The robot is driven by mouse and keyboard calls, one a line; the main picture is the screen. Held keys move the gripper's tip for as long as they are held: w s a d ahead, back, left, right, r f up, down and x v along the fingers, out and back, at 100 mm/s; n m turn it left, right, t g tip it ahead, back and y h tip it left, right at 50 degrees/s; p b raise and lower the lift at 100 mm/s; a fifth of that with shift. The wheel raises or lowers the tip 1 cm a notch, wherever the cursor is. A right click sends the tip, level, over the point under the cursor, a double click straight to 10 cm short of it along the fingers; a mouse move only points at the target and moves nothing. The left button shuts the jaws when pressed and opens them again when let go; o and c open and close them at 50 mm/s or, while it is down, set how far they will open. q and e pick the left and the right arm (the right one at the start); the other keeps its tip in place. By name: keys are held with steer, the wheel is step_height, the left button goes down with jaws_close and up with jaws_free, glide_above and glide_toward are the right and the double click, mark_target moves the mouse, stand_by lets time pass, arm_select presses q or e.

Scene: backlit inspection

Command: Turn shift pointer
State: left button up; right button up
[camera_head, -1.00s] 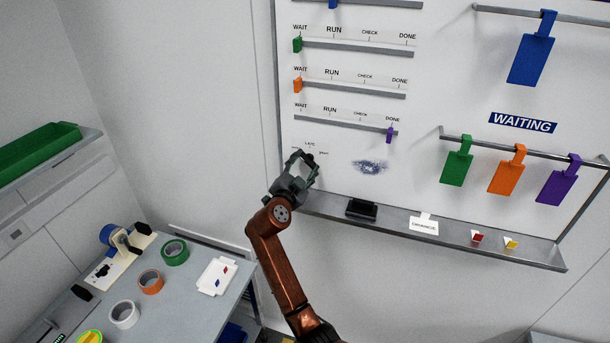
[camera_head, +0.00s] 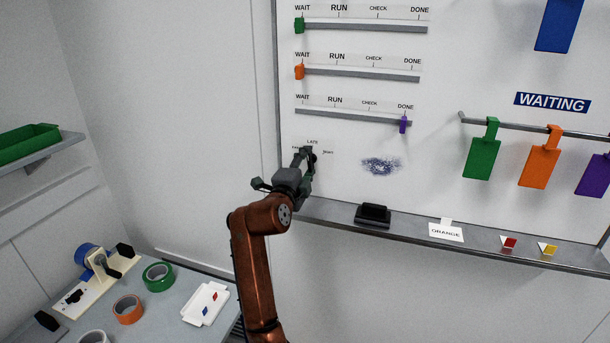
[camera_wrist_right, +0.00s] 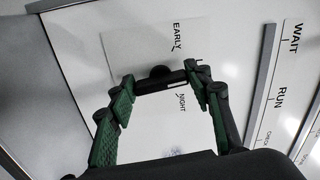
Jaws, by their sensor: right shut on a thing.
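The shift pointer (camera_wrist_right: 160,84) is a dark bar with a round dark hub on a small pale dial plate at the lower left of the whiteboard. My right gripper (camera_wrist_right: 166,88) has its green-padded fingers on either side of the bar and is shut on it. In the head view the right gripper (camera_head: 306,156) is against the board and hides most of the pointer. The dial label LATE shows above it and a small label shows to its right. EARLY and NIGHT are readable in the wrist view. My left gripper is not in view.
Slider rails (camera_head: 350,115) lie above. A bench with tape rolls (camera_head: 158,276) stands at lower left.

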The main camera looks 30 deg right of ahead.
steer(key=shift+s+d+f+m+b, duration=0.1)
steer(key=shift+d+f+m+b, duration=0.05)
steer(key=shift+m+b, duration=0.6)
steer(key=o, duration=1)
steer(key=shift+s, duration=0.15)
steer(key=shift+o, duration=0.8)
steer(key=v, duration=1.2)
